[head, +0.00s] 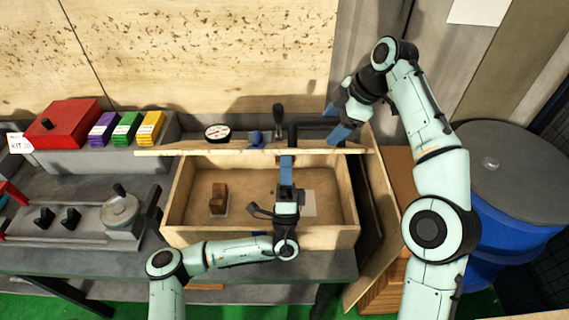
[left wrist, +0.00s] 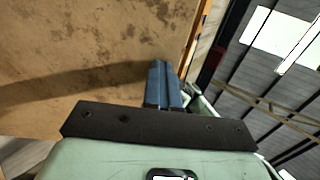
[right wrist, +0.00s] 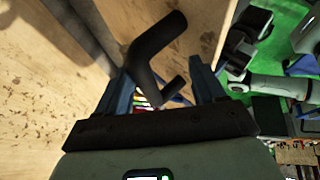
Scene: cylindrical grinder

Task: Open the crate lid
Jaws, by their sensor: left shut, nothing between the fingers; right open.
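The wooden crate (head: 260,237) stands at the bench's front, its top open to the head view. Its lid (head: 215,152) is raised at the back and shows nearly edge-on as a long thin board. My left gripper (head: 287,160) is shut and empty over the crate, pointing up by the lid's near side. In the left wrist view its fingers (left wrist: 165,68) lie against a view of a broad brown wooden surface. My right gripper (head: 337,136) is open near the lid's right end. In the right wrist view a dark bent bar (right wrist: 155,48) shows between its spread fingers.
A brown block (head: 219,198) lies inside the crate. A round gauge (head: 217,132) and a dark upright lever (head: 278,115) stand behind the lid. A red box (head: 62,125) and several coloured boxes sit at the left. A blue drum (head: 510,220) stands at the right.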

